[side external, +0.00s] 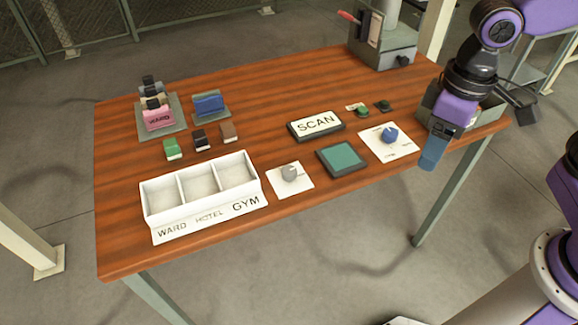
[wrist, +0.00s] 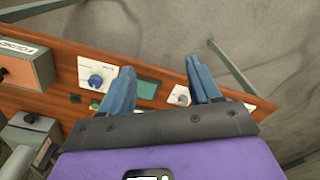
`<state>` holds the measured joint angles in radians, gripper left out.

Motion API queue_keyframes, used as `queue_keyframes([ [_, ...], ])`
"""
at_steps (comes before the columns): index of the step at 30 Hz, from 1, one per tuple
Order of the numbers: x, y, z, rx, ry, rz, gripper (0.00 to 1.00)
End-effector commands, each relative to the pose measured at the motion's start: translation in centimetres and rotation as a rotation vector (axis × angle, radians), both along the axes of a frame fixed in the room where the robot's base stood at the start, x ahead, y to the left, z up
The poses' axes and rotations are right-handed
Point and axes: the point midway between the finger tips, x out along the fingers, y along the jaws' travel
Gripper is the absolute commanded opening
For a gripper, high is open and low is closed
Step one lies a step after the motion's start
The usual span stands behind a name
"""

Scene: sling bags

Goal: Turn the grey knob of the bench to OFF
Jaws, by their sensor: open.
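The grey knob (side external: 289,173) sits on a white square plate (side external: 300,186) near the bench's front edge, between the white three-part tray and a green pad. Its pointer seems to face right; the plate's markings are too small to read. In the wrist view, the grey knob (wrist: 183,99) shows small, partly behind the right finger. My gripper (side external: 430,160) is at the bench's right end, above its front edge, well to the right of the grey knob. In the wrist view, my gripper's blue fingers (wrist: 160,70) are apart, with nothing between them.
A blue knob (side external: 390,135) on a white plate stands near my gripper. The green pad (side external: 342,158), SCAN sign (side external: 316,124) and white tray (side external: 202,190) lie further left. Small bags (side external: 158,115) stand at the back left. A grey box (side external: 384,50) stands at the back right.

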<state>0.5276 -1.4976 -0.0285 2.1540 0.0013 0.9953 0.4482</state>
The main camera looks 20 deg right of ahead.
Motion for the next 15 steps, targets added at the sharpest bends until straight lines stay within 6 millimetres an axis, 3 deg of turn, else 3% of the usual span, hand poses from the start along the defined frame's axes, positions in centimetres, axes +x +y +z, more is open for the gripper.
queue_keyframes([
  [6, 5.9, 5.5, 0.3, -0.003, 0.008, -0.327, 0.63],
  [15, 13.5, 11.8, -0.4, -0.006, 0.015, -0.785, 0.63],
])
